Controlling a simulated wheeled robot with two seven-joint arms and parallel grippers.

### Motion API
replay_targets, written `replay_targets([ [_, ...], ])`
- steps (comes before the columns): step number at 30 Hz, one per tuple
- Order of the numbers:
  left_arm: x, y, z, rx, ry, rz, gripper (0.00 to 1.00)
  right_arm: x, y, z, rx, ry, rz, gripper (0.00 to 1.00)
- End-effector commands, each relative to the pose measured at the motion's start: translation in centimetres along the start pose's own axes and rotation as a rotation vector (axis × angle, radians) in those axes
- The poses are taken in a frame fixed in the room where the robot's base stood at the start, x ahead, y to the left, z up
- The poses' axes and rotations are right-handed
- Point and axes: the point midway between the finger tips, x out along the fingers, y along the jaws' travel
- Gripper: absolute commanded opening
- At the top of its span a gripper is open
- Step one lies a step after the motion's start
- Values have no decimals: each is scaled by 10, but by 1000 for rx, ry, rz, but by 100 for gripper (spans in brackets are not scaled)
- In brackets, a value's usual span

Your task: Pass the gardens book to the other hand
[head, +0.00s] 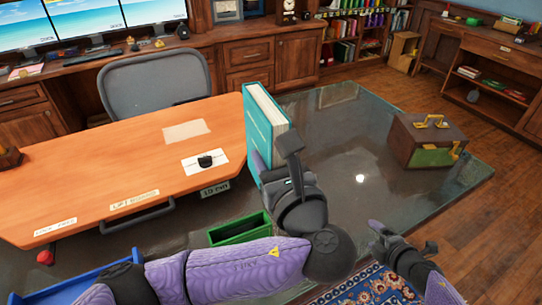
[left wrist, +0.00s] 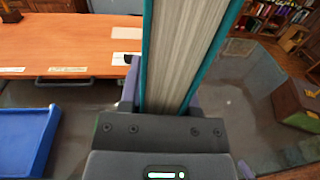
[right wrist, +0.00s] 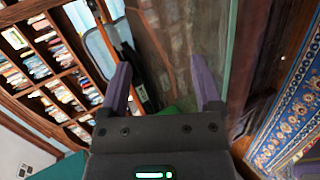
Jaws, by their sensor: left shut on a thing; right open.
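A thick teal book (head: 263,128) stands upright in my left gripper (head: 272,175), over the desk in the head view. I cannot read its title there. The left wrist view shows its pale page edges and teal covers (left wrist: 185,55) rising between the fingers, which are shut on it. My right gripper (head: 380,232) is low at the right in the head view, apart from the book. In the right wrist view its two purple fingers (right wrist: 160,85) are spread, with nothing between them.
An orange desk top (head: 100,170) lies at the left and a glass top (head: 350,130) at the right. A green tray (head: 240,229) and a blue tray (head: 75,285) are near the front. A brown and green case (head: 427,140) stands on the glass at the right.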

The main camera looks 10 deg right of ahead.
Motion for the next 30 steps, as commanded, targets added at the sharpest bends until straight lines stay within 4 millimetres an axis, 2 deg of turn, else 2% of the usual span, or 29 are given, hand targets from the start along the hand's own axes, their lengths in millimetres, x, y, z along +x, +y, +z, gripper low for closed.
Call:
replay_targets([
  [1, 0, 0, 0, -1, -2, 0, 0, -14, -38, 5, 80, -52, -60, 82],
  [2, 0, 0, 0, -1, -2, 0, 0, -22, -59, 4, 144, -84, -92, 82],
  [3, 0, 0, 0, -1, -2, 0, 0, -30, -88, -3, 251, -126, -132, 82],
  [6, 0, 0, 0, -1, -1, 0, 0, -52, -154, -33, 524, -228, -241, 82],
  [8, 0, 0, 0, -1, -1, 0, 0, -69, -192, -52, 667, -296, -316, 82],
  [9, 0, 0, 0, -1, -1, 0, 0, -82, -216, -65, 755, -344, -369, 82],
  [12, 0, 0, 0, -1, -2, 0, 0, -120, -269, -100, 950, -466, -506, 82],
  [15, 0, 0, 0, -1, -2, 0, 0, -157, -309, -134, 1102, -580, -633, 82],
  [18, 0, 0, 0, -1, -2, 0, 0, -188, -335, -161, 1208, -670, -732, 82],
  [21, 0, 0, 0, -1, -2, 0, 0, -208, -349, -179, 1271, -729, -795, 82],
  [24, 0, 0, 0, -1, -2, 0, 0, -217, -354, -186, 1298, -755, -823, 82],
  [30, 0, 0, 0, -1, -1, 0, 0, -218, -355, -187, 1302, -759, -827, 82],
])
